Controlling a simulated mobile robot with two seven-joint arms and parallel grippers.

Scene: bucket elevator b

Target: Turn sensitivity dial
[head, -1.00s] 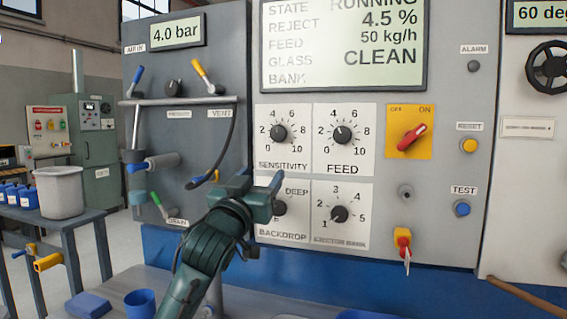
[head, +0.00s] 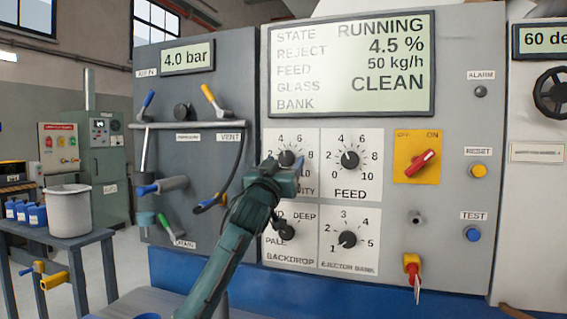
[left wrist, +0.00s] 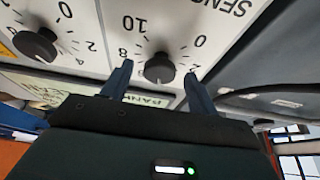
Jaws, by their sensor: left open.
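The sensitivity dial (head: 286,158) is a black knob on a white scale plate at the upper left of the dial group. In the head view my left gripper (head: 284,172) is in front of the lower part of that plate and hides part of its label. In the left wrist view the sensitivity dial (left wrist: 159,68) appears upside down between the two fingertips of my open left gripper (left wrist: 160,78). The fingers stand on either side of the knob; I cannot tell whether they touch it. My right gripper is not in view.
The feed dial (head: 349,159) is just right, the backdrop dial (head: 286,232) below, and the ejector bank dial (head: 347,239) below right. A red switch (head: 420,163) is farther right. A display (head: 350,105) hangs above. Valve levers and a hose are to the left.

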